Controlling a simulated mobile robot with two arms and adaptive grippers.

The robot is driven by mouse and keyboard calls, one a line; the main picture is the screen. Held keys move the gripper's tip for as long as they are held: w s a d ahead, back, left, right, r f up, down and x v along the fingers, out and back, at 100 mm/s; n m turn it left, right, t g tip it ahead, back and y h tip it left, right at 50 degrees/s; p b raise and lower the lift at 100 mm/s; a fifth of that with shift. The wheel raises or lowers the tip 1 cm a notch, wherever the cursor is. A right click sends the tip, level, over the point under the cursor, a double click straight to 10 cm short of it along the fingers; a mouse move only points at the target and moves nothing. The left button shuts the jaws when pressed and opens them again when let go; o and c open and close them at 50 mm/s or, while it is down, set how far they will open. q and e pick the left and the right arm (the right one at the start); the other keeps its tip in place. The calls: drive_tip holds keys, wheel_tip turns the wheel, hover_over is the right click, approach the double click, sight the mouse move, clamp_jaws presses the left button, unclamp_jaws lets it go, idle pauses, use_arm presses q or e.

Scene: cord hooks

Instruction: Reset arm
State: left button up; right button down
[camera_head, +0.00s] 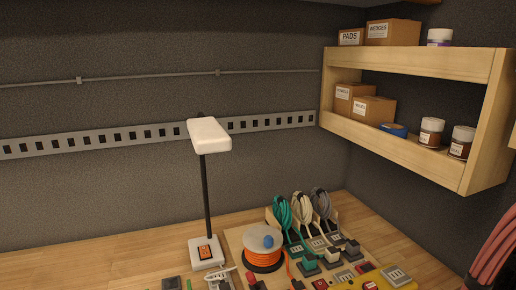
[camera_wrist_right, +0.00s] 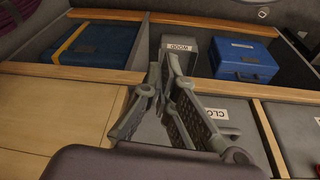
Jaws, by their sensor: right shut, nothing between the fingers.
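My right gripper (camera_wrist_right: 161,65) shows in the right wrist view, its two fingers meeting at the tips with nothing between them. It is in front of a storage unit, clear of the cords as far as I can see. Neither gripper shows in the head view. Coiled cords in teal (camera_head: 282,213), cream (camera_head: 303,211) and grey (camera_head: 321,204) hang in a row at the back of a board on the workbench (camera_head: 120,262). My left gripper is in no view.
A white lamp (camera_head: 209,135) stands beside an orange cord reel (camera_head: 264,256). Plugs and sockets crowd the front right. A wooden shelf (camera_head: 415,150) with boxes and jars juts out at right. The wrist view shows a blue case (camera_wrist_right: 97,45), grey box (camera_wrist_right: 180,48) and blue box (camera_wrist_right: 243,60).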

drive_tip(key=s+f+b, duration=0.1)
drive_tip(key=s+f, duration=0.2)
drive_tip(key=f, duration=0.6)
drive_tip(key=s+f+b, duration=0.1)
drive_tip(key=s+f, duration=0.2)
drive_tip(key=f, duration=0.6)
drive_tip(key=s+d+f+g+b, duration=0.1)
drive_tip(key=s+d+f, duration=0.2)
drive_tip(key=s+f, duration=0.9)
drive_tip(key=shift+s+d+f+g, duration=0.25)
drive_tip(key=shift+s+g, duration=0.15)
drive_tip(key=shift+s, duration=0.45)
